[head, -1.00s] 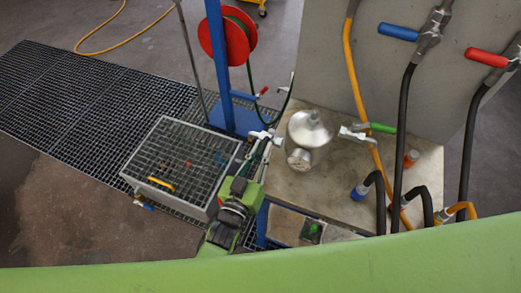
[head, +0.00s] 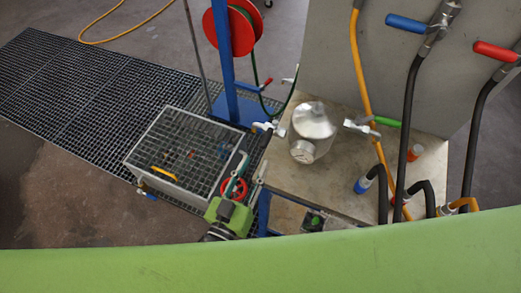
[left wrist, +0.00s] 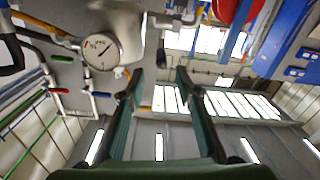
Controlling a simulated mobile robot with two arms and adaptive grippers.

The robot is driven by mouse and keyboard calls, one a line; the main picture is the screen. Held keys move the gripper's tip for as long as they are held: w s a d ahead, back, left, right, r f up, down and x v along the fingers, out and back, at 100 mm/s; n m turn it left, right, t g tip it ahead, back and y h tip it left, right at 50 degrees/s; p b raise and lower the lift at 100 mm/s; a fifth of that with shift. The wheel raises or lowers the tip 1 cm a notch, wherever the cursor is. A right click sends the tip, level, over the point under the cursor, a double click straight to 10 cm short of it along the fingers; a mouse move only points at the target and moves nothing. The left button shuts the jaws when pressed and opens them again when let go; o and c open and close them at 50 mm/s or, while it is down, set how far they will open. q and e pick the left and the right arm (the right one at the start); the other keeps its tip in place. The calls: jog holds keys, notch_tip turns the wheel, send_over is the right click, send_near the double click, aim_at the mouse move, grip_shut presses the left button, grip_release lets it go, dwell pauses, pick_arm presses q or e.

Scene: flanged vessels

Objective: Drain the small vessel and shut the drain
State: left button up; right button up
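My right gripper is not in view.
The grated basin (head: 141,170) stands left of the bench (head: 345,175). A red wheel (head: 233,189) shows beside my left gripper. A blue post (head: 227,75) carries a red hose reel. Black and orange hoses (head: 403,130) run down on the right. A pressure gauge (left wrist: 101,52) shows in the wrist view.

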pick_arm(q)
jog(key=shift+v, duration=1.4)
